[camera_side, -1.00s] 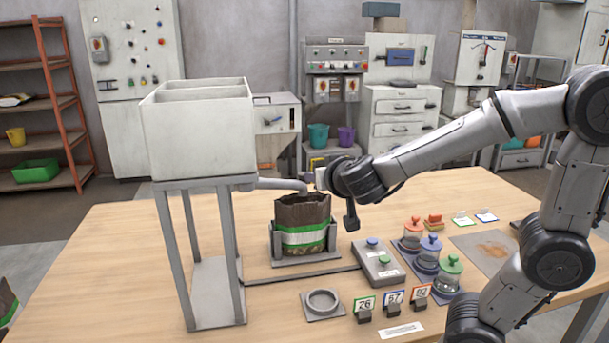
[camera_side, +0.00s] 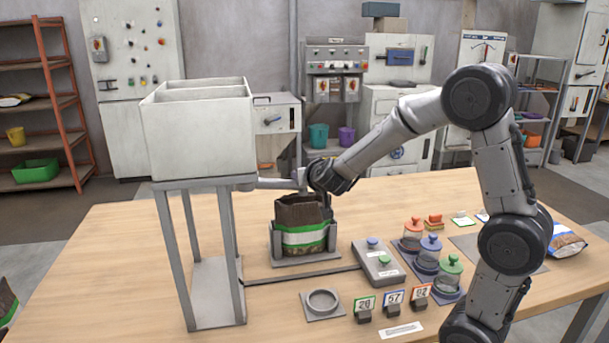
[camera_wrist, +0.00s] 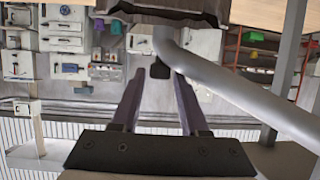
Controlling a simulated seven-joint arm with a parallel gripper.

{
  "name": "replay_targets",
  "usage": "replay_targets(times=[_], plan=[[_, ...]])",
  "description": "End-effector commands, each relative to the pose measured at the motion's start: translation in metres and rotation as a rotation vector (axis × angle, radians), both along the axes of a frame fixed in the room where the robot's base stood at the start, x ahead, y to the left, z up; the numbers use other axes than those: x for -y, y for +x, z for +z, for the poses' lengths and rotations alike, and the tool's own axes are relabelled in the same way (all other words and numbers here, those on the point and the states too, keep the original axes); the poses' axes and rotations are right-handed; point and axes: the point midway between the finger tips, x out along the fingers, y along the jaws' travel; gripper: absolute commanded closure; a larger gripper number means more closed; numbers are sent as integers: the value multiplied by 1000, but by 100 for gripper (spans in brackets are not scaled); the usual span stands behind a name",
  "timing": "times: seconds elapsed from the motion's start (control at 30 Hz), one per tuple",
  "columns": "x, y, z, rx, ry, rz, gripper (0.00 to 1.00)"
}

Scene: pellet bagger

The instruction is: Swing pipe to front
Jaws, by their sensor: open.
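The grey pipe (camera_side: 275,184) runs from the lower right of the white hopper (camera_side: 200,135) towards the bag, its end over or near the bag's open top. In the wrist view the pipe (camera_wrist: 235,90) curves down to the right, close beyond my fingers. My gripper (camera_side: 301,180) is at the pipe's outer end in the side view; the end is partly hidden by it. In the wrist view my gripper (camera_wrist: 160,78) has its two fingers apart, with a small dark tab (camera_wrist: 160,70) showing between their tips. I cannot tell if they touch it.
A brown, white and green bag (camera_side: 302,240) stands in a grey holder just below my gripper. A control box (camera_side: 378,262), lidded jars (camera_side: 428,253), number cards (camera_side: 393,299) and a ring (camera_side: 322,301) are to the right and front.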

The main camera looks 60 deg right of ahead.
Motion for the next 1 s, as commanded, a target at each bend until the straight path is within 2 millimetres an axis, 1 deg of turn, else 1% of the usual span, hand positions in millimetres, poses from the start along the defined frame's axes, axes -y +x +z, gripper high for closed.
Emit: replay_targets(times=[0.27, 0.3, 0.37, 0.5, 0.53, 1.0], plan=[[1, 1, -1, -1, 1, 0, 56], [1, 1, -1, -1, 1, 0, 60], [1, 1, -1, -1, 1, 0, 70], [1, 1, -1, -1, 1, 0, 96], [1, 1, -1, -1, 1, 0, 100], [1, 1, -1, 0, 0, 0, 100]])
